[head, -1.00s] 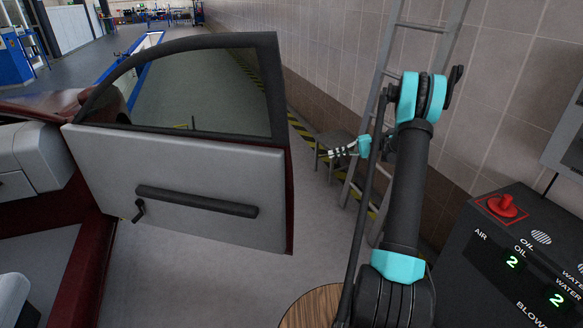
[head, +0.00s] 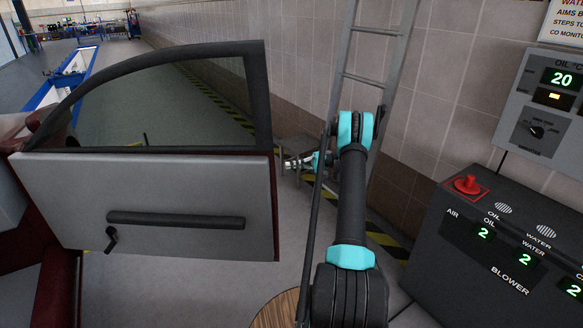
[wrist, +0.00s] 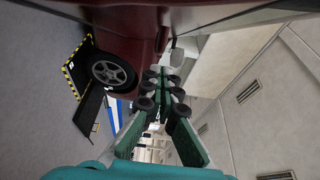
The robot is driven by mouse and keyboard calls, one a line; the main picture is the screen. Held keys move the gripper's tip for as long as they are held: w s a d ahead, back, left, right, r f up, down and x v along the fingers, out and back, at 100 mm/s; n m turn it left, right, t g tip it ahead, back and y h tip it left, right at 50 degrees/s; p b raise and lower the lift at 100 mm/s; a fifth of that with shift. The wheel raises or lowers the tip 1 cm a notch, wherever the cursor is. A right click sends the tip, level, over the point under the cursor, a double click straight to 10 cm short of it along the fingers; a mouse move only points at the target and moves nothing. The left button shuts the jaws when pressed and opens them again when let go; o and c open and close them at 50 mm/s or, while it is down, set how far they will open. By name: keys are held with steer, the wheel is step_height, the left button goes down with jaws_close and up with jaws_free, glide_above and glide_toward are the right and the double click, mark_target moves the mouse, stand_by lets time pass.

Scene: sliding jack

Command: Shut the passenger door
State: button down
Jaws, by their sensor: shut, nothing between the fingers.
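The passenger door (head: 150,195) stands open in the head view, its grey inner panel facing me, with a dark armrest, a window crank and a black-framed window. The dark red car body (wrist: 110,30) with a front wheel shows in the wrist view. In the wrist view my gripper (wrist: 170,78) is shut and empty, fingers together, pointing along the car's side.
A ladder (head: 375,80) leans on the tiled wall behind my arm, with a small stool (head: 296,148) near it. A dark control console (head: 500,240) with a red knob stands at the right. Open floor lies between door and wall.

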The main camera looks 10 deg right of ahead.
steer(key=s+a, duration=0.3)
steer(key=a, duration=0.4)
steer(key=shift+s+a, duration=0.25)
steer(key=shift+s, duration=0.1)
steer(key=shift+s, duration=0.1)
